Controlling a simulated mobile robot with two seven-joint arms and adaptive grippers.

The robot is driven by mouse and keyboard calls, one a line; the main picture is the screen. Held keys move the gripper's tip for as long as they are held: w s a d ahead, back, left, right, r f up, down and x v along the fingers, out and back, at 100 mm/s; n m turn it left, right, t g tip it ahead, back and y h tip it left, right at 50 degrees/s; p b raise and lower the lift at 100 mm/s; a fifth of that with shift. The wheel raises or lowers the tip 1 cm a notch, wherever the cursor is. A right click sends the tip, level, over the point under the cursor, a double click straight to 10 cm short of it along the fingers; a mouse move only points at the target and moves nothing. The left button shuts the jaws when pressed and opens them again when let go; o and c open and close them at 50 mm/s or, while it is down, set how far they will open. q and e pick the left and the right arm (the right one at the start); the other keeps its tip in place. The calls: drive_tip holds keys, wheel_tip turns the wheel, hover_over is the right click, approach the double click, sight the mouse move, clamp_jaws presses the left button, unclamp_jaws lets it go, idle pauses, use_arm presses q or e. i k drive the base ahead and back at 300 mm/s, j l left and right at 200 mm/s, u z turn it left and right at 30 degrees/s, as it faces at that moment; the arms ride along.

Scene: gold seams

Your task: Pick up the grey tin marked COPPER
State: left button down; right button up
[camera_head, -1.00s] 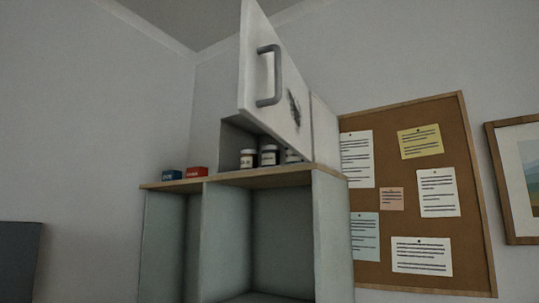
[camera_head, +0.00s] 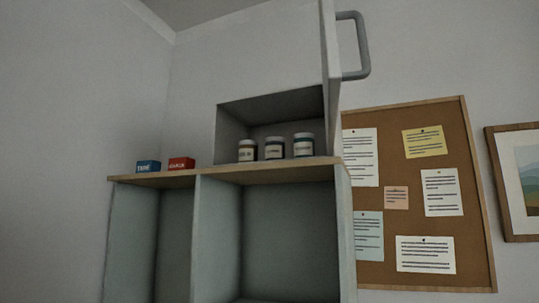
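No grey tin marked COPPER can be made out in the head view. Three small jars with pale lids stand in a row in the open wall cabinet: a left jar (camera_head: 247,151), a middle jar (camera_head: 274,149) and a right jar (camera_head: 303,146). Their labels are too small to read surely; the middle one has reddish lettering. A blue box (camera_head: 148,167) and a red box (camera_head: 181,164) stand left of the cabinet on the wooden top. Neither of my grippers is in view.
The white cabinet door (camera_head: 331,75) stands open at the right, nearly edge-on, with a grey handle (camera_head: 357,45). Below the wooden top (camera_head: 225,173), the visible part of the open shelf unit (camera_head: 285,240) looks empty. A cork board (camera_head: 398,195) hangs to the right.

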sight(275, 146)
drive_tip(key=j+z, duration=0.3)
drive_tip(key=j, duration=0.45)
drive_tip(key=j+z, duration=0.3)
drive_tip(key=j, duration=0.5)
